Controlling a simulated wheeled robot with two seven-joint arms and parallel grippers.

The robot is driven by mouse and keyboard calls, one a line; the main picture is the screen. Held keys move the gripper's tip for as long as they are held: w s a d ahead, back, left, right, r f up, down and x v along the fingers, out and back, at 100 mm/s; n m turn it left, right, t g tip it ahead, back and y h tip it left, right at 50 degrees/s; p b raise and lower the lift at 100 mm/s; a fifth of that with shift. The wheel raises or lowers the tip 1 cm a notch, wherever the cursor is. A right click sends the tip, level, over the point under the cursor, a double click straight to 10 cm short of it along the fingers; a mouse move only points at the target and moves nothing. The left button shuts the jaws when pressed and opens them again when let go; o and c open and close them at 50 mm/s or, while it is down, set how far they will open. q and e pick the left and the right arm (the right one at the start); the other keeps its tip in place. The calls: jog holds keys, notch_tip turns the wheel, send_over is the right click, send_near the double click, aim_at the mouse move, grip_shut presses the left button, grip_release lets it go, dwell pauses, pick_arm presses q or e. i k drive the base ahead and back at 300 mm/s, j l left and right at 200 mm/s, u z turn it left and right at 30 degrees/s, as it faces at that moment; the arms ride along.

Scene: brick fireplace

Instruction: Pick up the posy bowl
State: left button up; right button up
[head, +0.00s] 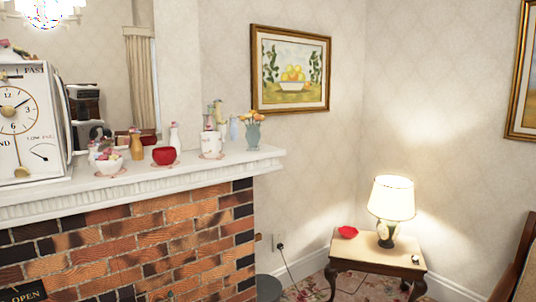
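A small white bowl (109,165) with pinkish flower-like shapes in it stands on a round mat on the white mantel shelf, left of the middle. It looks like the posy bowl. Neither of my grippers shows in the head view.
On the mantel (240,158) stand a large clock (22,125), an amber bottle (136,145), a red bowl (164,155), a white mug (210,145) and a vase of orange flowers (252,133). A side table (375,258) bears a lamp (391,199) and a red dish (348,232).

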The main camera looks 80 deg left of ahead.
aim_at(109, 163)
jog(key=i+u, duration=0.15)
jog(key=u, duration=2.05)
